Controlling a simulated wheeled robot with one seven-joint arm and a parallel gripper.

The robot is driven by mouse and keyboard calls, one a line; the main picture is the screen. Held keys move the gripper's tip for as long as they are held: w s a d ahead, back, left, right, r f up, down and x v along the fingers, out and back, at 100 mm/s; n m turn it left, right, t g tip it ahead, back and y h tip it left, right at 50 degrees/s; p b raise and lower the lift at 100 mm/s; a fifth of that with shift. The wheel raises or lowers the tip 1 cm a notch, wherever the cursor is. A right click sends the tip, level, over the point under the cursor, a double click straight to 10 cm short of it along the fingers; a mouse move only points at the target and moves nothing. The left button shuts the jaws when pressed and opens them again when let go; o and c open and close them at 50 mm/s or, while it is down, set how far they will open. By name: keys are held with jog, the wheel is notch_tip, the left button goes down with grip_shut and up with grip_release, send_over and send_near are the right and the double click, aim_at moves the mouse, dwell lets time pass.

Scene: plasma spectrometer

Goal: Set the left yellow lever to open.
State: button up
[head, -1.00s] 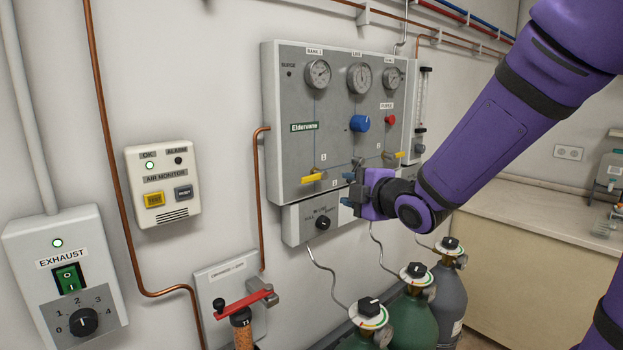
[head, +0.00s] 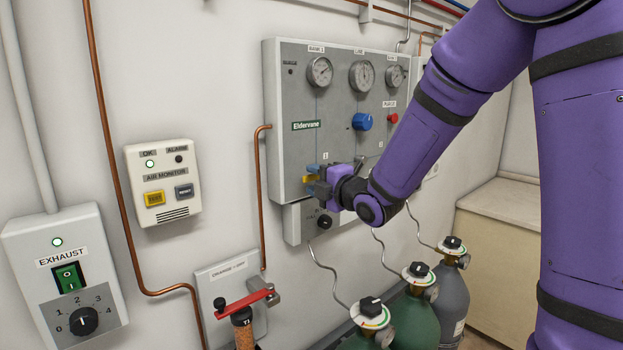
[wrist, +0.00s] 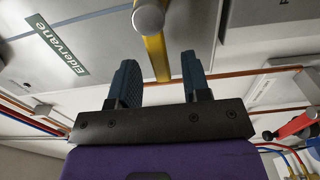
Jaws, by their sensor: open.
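The left yellow lever (head: 307,180) is on the lower left of the grey gas panel, mostly covered by my gripper in the head view. In the wrist view the lever (wrist: 155,50) is a yellow bar on a round grey pivot, and its end reaches between my two fingers. My gripper (head: 314,179) is open at the lever. In the wrist view the gripper (wrist: 160,78) has one finger on each side of the bar, with visible gaps. The right yellow lever is hidden behind my arm.
A box with a black knob (head: 324,222) is just below my gripper. A copper pipe (head: 261,200) runs left of the panel. Gas cylinders (head: 415,318) stand below.

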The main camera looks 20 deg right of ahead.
jog(key=shift+x, duration=1.05)
grip_shut()
